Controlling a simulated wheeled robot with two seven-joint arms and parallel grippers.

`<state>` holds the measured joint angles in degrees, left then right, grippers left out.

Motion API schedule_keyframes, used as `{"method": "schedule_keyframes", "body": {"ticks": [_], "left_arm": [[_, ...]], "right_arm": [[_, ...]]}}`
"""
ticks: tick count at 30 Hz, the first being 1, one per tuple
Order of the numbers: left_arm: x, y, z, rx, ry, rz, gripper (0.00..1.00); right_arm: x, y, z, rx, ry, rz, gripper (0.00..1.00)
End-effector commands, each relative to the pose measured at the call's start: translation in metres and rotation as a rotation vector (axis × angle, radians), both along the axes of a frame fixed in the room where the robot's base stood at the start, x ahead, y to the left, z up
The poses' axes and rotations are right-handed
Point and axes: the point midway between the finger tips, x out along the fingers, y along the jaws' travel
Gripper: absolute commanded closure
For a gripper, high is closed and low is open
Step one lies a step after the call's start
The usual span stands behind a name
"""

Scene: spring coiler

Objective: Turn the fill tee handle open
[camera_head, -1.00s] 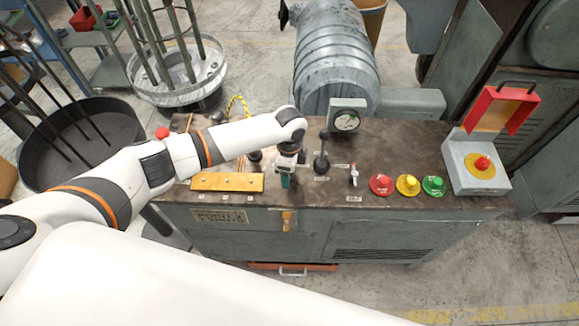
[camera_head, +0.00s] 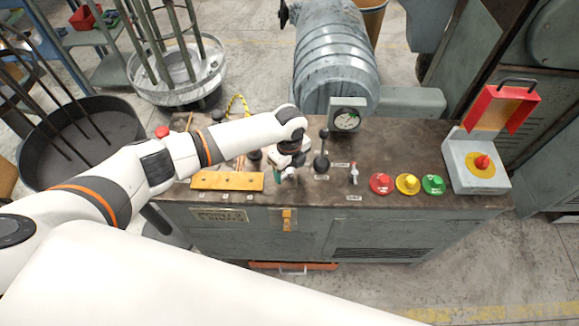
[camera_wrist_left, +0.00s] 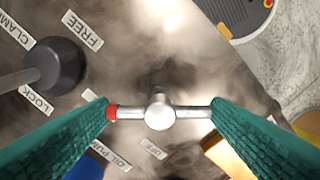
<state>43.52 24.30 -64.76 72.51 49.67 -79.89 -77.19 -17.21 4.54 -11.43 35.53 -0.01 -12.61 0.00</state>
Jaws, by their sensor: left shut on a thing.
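The tee handle (camera_wrist_left: 160,110) is a metal crossbar on a round centre stem, with a red band at its left end in the left wrist view. My left gripper (camera_wrist_left: 160,112) is over it, with one green-padded finger at each end of the bar. It is shut on the bar. In the head view my left gripper (camera_head: 288,172) points down at the bench top, left of the black lever; it mostly hides the handle there. My right gripper is not in view.
A black ball-based lever (camera_head: 322,160) stands close right of my gripper, with a gauge (camera_head: 347,118) behind it. A small red-tipped handle (camera_head: 353,174) and red, yellow and green buttons (camera_head: 408,184) are further right. A yellow strip (camera_head: 227,181) lies left.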

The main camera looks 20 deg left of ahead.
Motion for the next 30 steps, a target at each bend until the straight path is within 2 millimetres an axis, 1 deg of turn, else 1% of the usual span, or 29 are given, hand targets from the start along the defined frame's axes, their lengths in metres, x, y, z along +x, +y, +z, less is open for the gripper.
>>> {"method": "schedule_keyframes", "body": {"ticks": [11,12,14,15,16,25,28,30], "left_arm": [[0.001,0.0,0.002,-0.001,-0.004,-0.009,0.51],[0.001,0.0,0.002,-0.001,-0.004,-0.009,0.27],[0.001,0.0,0.002,-0.001,-0.004,-0.008,0.17],[0.001,0.0,0.001,-0.001,-0.004,-0.008,0.1],[0.001,0.0,0.001,-0.001,-0.004,-0.008,0.09],[0.001,0.0,0.002,-0.001,-0.002,-0.006,0.09],[0.001,0.0,0.01,-0.001,-0.003,-0.006,0.09],[0.001,0.0,0.02,0.0,-0.004,-0.007,0.09]], "right_arm": [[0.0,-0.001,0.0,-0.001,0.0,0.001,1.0],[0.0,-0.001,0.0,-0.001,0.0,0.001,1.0],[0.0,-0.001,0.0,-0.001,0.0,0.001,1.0],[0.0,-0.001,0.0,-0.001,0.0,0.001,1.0],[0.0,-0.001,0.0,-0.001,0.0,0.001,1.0],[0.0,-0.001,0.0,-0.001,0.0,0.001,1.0],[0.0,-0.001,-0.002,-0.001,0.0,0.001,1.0],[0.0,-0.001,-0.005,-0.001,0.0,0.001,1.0]]}}
